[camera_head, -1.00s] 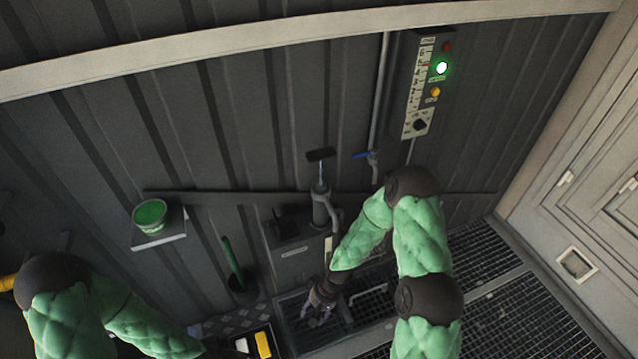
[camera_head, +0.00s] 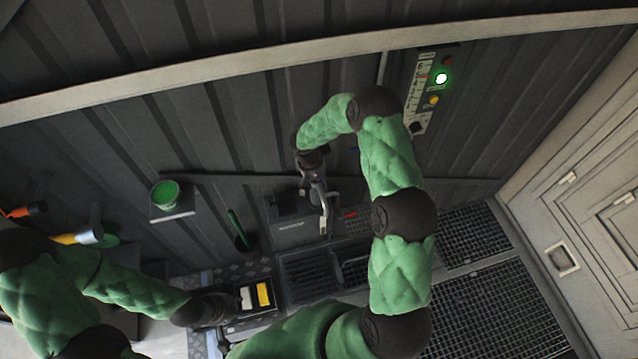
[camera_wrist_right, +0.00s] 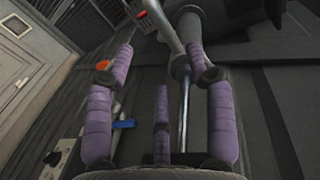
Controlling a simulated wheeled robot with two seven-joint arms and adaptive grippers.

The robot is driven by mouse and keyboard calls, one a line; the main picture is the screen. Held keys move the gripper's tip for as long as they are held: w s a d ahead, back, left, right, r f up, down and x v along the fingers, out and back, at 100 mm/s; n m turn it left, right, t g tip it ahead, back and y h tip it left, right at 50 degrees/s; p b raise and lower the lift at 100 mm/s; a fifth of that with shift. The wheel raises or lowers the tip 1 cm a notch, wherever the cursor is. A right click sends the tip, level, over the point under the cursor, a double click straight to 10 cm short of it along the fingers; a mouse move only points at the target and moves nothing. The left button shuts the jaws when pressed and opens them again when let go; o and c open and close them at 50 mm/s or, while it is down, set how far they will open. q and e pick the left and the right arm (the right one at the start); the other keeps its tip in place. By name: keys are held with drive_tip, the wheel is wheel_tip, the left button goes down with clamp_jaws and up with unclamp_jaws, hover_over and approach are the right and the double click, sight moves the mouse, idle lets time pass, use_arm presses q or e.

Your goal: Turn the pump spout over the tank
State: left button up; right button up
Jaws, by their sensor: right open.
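The hand pump (camera_head: 318,190) stands against the corrugated wall, with its grey curved spout (camera_head: 324,214) hanging down at the front. In the right wrist view the pump's bright rod (camera_wrist_right: 185,115) and the grey spout tube (camera_wrist_right: 166,28) show. My right gripper (camera_head: 312,168) is at the top of the pump and hides the handle in the head view. Its purple fingers (camera_wrist_right: 160,62) are spread open around the rod. My left gripper (camera_head: 224,308) is low near the black tray; its fingers are unclear. Which surface is the tank's opening is unclear.
A grated recess (camera_head: 308,277) lies below the pump. A black tray (camera_head: 243,310) holds a white and a yellow block. A green tub (camera_head: 166,193) sits on a wall shelf. A control panel (camera_head: 428,90) with a green light is at upper right. Floor grating (camera_head: 480,290) lies right.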

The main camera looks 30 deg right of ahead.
sight(324, 196)
drive_tip(key=f, duration=0.3)
drive_tip(key=d+f+p, duration=0.1)
drive_tip(key=f, duration=0.3)
drive_tip(key=d+f, duration=0.1)
drive_tip(key=f, duration=0.2)
drive_tip(key=shift+s+f+p, duration=0.15)
drive_tip(key=shift+p, duration=0.15)
clamp_jaws()
